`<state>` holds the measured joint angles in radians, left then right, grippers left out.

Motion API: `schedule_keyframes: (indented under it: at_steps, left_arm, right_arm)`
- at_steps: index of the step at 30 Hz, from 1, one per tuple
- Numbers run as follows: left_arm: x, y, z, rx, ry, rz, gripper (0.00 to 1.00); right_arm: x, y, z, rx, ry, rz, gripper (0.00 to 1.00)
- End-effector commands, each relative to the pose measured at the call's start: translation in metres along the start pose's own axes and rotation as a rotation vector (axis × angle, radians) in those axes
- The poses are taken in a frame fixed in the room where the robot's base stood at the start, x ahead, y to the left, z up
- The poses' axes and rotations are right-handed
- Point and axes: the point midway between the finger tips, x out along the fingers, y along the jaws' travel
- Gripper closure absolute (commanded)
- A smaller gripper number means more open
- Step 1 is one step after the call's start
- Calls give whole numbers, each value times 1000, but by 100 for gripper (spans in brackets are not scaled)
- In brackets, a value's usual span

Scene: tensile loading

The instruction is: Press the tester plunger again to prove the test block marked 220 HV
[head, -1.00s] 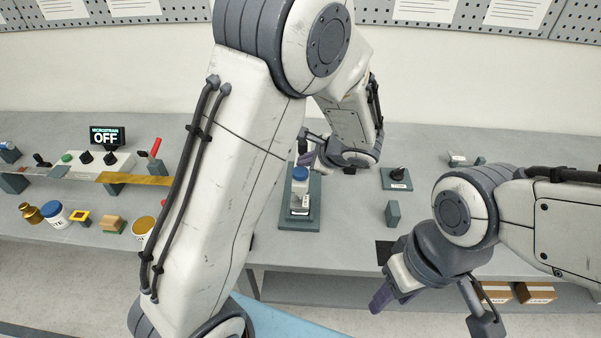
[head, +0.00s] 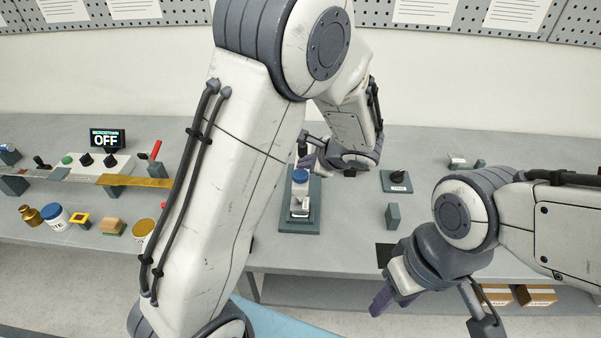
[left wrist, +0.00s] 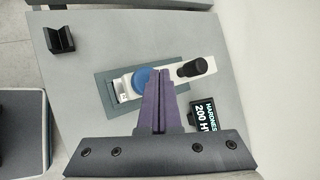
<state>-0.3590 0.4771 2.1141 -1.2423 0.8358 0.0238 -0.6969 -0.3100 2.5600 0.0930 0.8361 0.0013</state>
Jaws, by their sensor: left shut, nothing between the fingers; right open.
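The hardness tester (head: 299,216) stands on the bench in the head view, on a dark green-grey base with a white body and a blue round cap (head: 300,177). In the left wrist view the blue cap (left wrist: 142,80) lies just left of my left fingertips, with a black knob (left wrist: 195,67) to the right. A pale block (left wrist: 122,90) sits beside the cap; its marking is unreadable. The tester display (left wrist: 203,118) shows 200 and part of HV. My left gripper (head: 308,157) is shut and empty above the tester; contact is unclear. My right gripper (head: 432,308) is open and empty before the bench edge.
A small dark grey block (head: 392,215) and a black-knobbed fixture (head: 397,180) stand right of the tester. At the left are a MICROSTRAIN display reading OFF (head: 106,139), a brass strip (head: 135,181) and several small jars. My left arm hides part of the bench.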

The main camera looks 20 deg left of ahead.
Motion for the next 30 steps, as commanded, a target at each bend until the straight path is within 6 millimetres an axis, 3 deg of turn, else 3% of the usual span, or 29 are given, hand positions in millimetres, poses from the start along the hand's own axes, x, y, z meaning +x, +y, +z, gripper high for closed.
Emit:
schedule_keyframes:
  at_steps: [21, 30]
  left_arm:
    - [0, 0, 0, 0, 0, 0, 100]
    - [6, 5, -4, -1, 0, 0, 100]
  right_arm:
    - [0, 0, 0, 0, 0, 0, 52]
    - [11, 1, 1, 0, 0, 0, 52]
